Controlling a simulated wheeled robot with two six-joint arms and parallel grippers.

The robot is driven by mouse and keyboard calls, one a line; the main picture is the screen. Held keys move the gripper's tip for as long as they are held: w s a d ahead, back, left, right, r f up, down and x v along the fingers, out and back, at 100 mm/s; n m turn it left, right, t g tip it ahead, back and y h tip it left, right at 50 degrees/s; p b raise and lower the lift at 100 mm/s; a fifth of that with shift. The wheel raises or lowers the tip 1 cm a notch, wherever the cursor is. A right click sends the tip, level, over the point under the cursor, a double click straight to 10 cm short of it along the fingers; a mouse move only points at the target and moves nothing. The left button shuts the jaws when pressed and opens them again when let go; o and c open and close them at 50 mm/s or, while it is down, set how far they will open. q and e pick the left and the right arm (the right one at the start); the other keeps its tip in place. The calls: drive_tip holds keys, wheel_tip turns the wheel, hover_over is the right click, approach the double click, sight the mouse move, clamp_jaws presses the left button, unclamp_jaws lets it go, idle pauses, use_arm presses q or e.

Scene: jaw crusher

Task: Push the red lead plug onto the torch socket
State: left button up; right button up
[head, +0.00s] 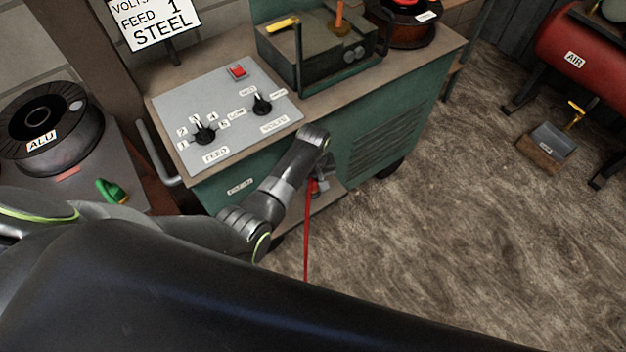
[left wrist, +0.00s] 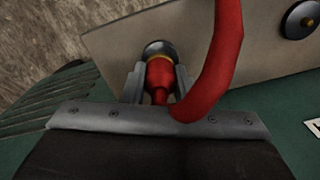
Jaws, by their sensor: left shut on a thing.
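My left gripper (left wrist: 155,78) is shut on the red lead plug (left wrist: 159,76), with one finger on each side of it. A dark round socket (left wrist: 158,48) with a brass-coloured ring lies right at the plug's far end, in line with it. I cannot tell whether the plug is fully seated. The red lead (left wrist: 222,55) curves up past the plug in the left wrist view. In the head view my left gripper (head: 319,184) is low at the green machine's front, partly hidden by my arm, and the lead (head: 306,235) hangs below it. My right gripper is not in view.
A second dark round socket (left wrist: 298,19) sits on the same pale panel (left wrist: 215,60). The green machine (head: 375,130) carries a grey control panel (head: 225,115) with two knobs. A pedal (head: 551,142) stands on the floor at right. The floor between is clear.

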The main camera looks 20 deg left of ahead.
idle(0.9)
use_arm(q)
drive_tip(key=shift+f, duration=0.6)
idle(0.4)
drive_tip(key=o, duration=1)
drive_tip(key=shift+r, duration=0.1)
wheel_tip(320, 180, up, 17)
drive_tip(key=p, duration=0.2)
drive_tip(key=shift+r+p, duration=0.15)
drive_tip(key=shift+p, duration=0.2)
drive_tip(key=shift+s, duration=0.1)
